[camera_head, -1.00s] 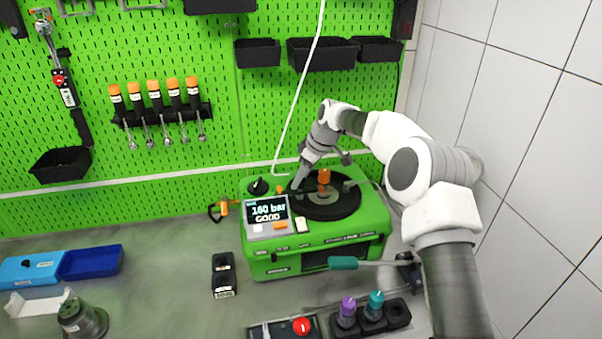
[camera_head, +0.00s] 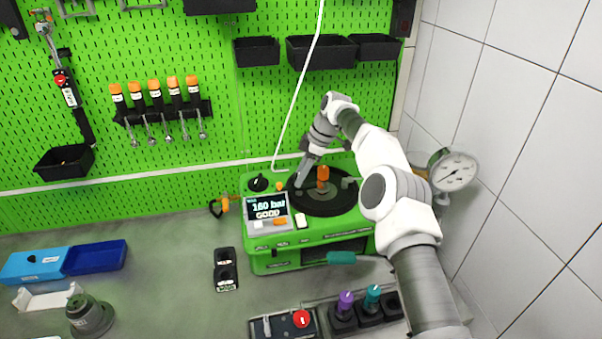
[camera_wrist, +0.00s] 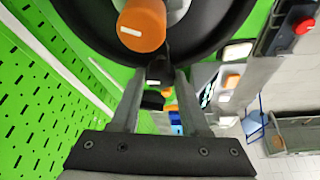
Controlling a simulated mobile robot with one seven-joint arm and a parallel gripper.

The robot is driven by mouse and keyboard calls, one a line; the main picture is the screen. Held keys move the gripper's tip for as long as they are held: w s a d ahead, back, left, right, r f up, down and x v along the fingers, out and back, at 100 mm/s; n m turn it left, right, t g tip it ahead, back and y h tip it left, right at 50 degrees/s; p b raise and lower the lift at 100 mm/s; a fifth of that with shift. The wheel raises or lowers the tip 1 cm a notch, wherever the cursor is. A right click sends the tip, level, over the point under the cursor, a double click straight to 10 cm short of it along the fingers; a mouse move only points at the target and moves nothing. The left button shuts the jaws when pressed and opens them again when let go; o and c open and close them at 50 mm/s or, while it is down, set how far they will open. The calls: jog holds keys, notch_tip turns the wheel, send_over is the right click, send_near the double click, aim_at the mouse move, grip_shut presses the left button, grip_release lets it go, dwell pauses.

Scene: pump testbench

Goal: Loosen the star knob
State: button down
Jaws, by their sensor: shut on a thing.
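The star knob (camera_wrist: 160,74) appears as a small dark part at the edge of a round black disc in the wrist view. My gripper (camera_wrist: 160,80) is shut on it, with one finger on each side. Its lobes are mostly hidden by the fingers. In the head view my gripper (camera_head: 299,181) reaches down to the left part of the black disc (camera_head: 333,208) on top of the green pump unit (camera_head: 300,250). The knob itself is hard to make out there.
An orange-topped post (camera_head: 323,178) stands at the disc's middle, close to my gripper. A black rotary knob (camera_head: 258,184) and a display (camera_head: 267,210) are to the left. A pressure gauge (camera_head: 453,172) is right of my arm. The bench left of the unit is partly clear.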

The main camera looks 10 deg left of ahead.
dwell(0.4)
jog(key=shift+c, duration=2)
grip_release()
jog(key=shift+r, duration=0.1)
